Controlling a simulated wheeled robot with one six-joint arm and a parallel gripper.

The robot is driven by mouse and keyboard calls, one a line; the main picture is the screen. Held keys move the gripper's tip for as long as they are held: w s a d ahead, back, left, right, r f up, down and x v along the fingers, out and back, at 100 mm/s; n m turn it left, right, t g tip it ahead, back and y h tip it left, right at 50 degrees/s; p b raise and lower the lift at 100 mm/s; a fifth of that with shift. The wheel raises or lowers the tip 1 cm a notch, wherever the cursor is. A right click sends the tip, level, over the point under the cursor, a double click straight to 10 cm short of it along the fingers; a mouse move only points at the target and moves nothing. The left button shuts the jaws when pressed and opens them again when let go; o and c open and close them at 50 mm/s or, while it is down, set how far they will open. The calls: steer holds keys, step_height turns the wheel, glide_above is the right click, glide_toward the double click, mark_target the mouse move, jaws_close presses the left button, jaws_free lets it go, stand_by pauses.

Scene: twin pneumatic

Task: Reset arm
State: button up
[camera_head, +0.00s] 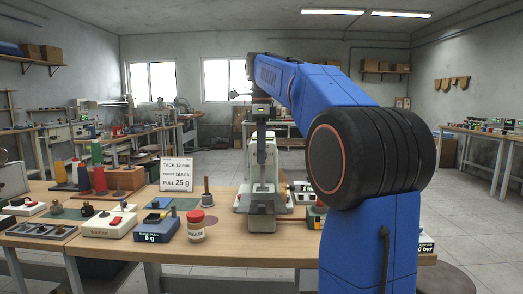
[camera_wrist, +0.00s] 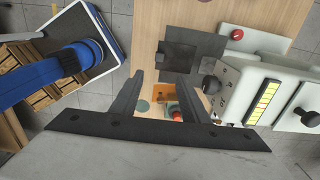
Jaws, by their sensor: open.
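My blue arm (camera_head: 375,235) rises at the right of the head view and reaches forward over the workbench (camera_head: 290,243). Its end hangs down in front of a grey and white bench machine (camera_head: 262,190); where my gripper ends and the machine begins is hard to tell there. In the wrist view my gripper (camera_wrist: 160,80) is open, its two dark fingers apart, with nothing held between them. Below and beyond the fingers lie the wooden bench top (camera_wrist: 190,20) and a dark grey plate (camera_wrist: 192,47).
A sign card (camera_head: 176,174), a red-capped jar (camera_head: 196,225) and a scale reading 0 g (camera_head: 157,226) stand left of the machine. In the wrist view a white device with a black knob (camera_wrist: 211,84) is close on the right.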

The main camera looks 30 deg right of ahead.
steer(key=shift+r, duration=0.4)
steer(key=shift+s, duration=0.1)
